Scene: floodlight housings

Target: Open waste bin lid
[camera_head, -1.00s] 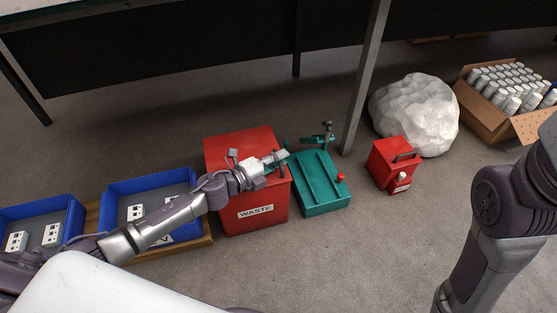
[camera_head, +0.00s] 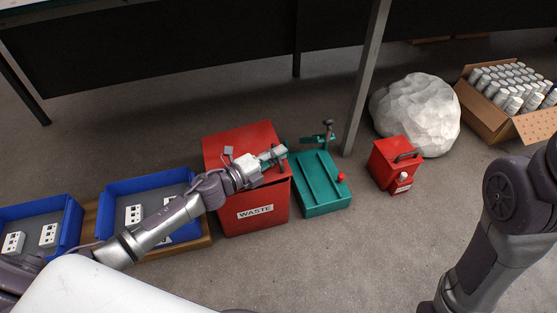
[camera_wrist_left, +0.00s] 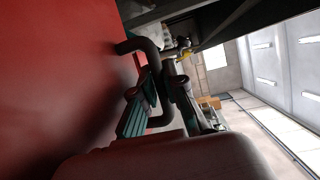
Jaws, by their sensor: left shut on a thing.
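The red waste bin (camera_head: 254,212) stands on the floor in the head view, with a white WASTE label on its front. Its red lid (camera_head: 240,138) lies over the top and looks slightly raised on its right side; how far is hard to tell. In the left wrist view the lid's red face (camera_wrist_left: 60,80) fills the left side, with a dark bent handle (camera_wrist_left: 140,44) on it. My left gripper (camera_head: 276,154) is over the lid's right part. My right gripper is out of view.
A green machine (camera_head: 319,180) stands close to the bin's right. Blue trays (camera_head: 120,190) stand to its left. A red canister (camera_head: 392,165), a white lump (camera_head: 415,112) and a box of cans (camera_head: 485,122) are further right. The front floor is clear.

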